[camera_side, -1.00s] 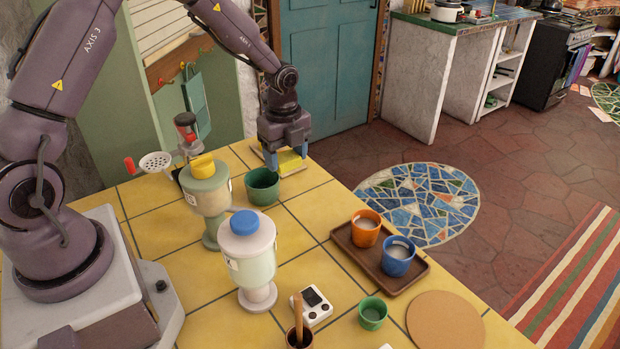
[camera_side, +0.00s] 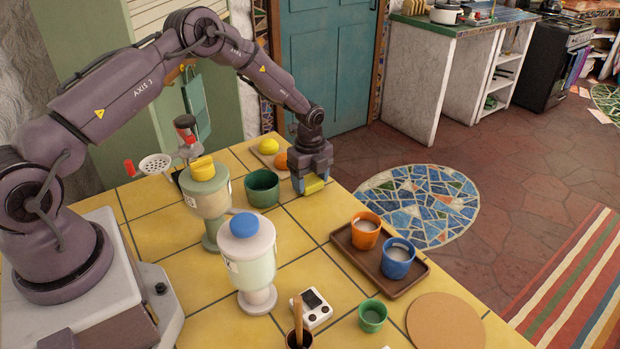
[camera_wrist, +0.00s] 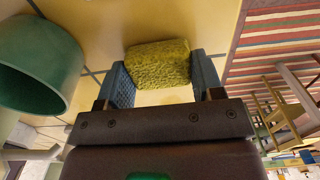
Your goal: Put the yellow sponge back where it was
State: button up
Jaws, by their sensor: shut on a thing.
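The yellow sponge (camera_side: 314,185) is between the fingers of my gripper (camera_side: 311,187), near the counter's far right edge. In the wrist view the sponge (camera_wrist: 158,63) is a rough yellow-green block, with a blue finger of my gripper (camera_wrist: 164,84) on each side of it. My gripper is shut on it and points down. The side view does not clearly show whether the sponge touches the tiles.
A green pot (camera_side: 262,188) stands just left of my gripper. A board (camera_side: 262,158) with a lemon (camera_side: 268,146) and an orange (camera_side: 281,160) lies behind it. A brown tray (camera_side: 375,266) with an orange cup (camera_side: 365,232) and a blue cup (camera_side: 397,262) is nearer the camera. Tiles between are clear.

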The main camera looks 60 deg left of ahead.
jog(key=shift+f, duration=0.2)
jog(key=o, duration=0.9)
jog(key=shift+r, duration=0.15)
